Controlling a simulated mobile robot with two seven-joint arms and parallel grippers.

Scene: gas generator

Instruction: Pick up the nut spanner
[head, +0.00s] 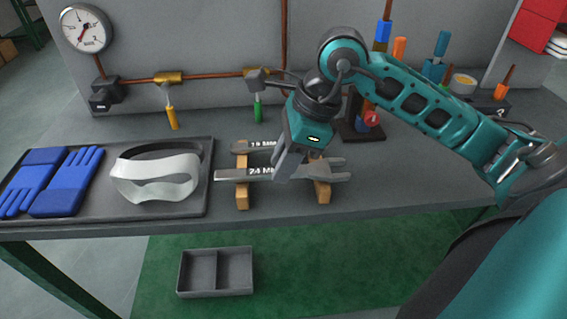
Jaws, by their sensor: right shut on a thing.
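Two grey nut spanners lie across a wooden rack (242,191) near the bench's front edge. The front spanner (229,175) is marked 24 and has its open jaw to the right. The rear spanner (243,148) lies behind it, marked with what looks like 18. My right gripper (284,178) points down at the middle of the front spanner and is shut on it. The fingers hide part of its handle. The spanner still appears to be at rack height; I cannot tell if it is lifted. My left gripper is not in view.
A dark tray (207,190) with blue gloves (68,182) and a white visor (155,178) is at the left. An empty two-part bin (216,271) is below the bench. The bench's right front is clear.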

